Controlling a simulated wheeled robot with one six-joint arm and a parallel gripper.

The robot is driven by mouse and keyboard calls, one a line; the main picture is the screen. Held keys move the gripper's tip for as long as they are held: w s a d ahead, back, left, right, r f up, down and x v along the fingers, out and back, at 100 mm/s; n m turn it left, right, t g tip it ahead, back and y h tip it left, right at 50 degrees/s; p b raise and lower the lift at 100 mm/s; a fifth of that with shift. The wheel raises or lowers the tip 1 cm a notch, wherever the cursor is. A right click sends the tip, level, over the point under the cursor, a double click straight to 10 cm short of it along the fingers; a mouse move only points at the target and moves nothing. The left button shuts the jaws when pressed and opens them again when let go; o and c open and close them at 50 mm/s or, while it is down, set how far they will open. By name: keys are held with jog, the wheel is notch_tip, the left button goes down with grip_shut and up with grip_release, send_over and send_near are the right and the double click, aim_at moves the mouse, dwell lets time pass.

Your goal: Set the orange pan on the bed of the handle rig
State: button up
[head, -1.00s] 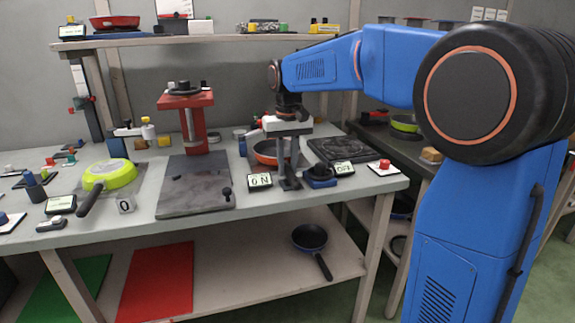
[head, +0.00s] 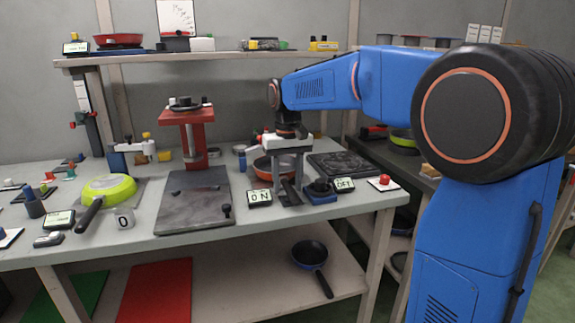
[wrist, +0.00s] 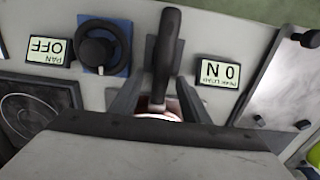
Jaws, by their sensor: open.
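The orange pan (head: 261,169) lies on the bench behind my gripper (head: 291,186), which hides part of it. Its dark handle (wrist: 166,50) points toward the bench's front edge and shows between my fingers in the wrist view. My gripper (wrist: 160,105) is open, with one finger on each side of the handle, apparently apart from it. What looks like the handle rig is the red stand (head: 195,135) with a dark grey flat bed (head: 188,212) in front, left of my gripper.
A "0 N" display (head: 260,198) and a blue-based dial (head: 320,192) flank the handle. A dark hob plate (head: 345,165) lies to the right. A lime pan (head: 109,188) sits left of the bed. A dark blue pan (head: 309,254) is on the lower shelf.

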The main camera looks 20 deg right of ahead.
notch_tip(320, 180, up, 17)
jog(key=s+d+f+t, duration=0.15)
jog(key=s+f, duration=0.35)
jog(key=s, duration=0.5)
jog(key=s+d+f+t, duration=0.1)
jog(key=s+d+f, duration=0.2)
jog(key=s+f, duration=0.45)
jog(key=s+d+f+t, duration=0.2)
jog(key=s+f, duration=1.3)
jog(key=s, duration=0.1)
jog(key=shift+d, duration=0.25)
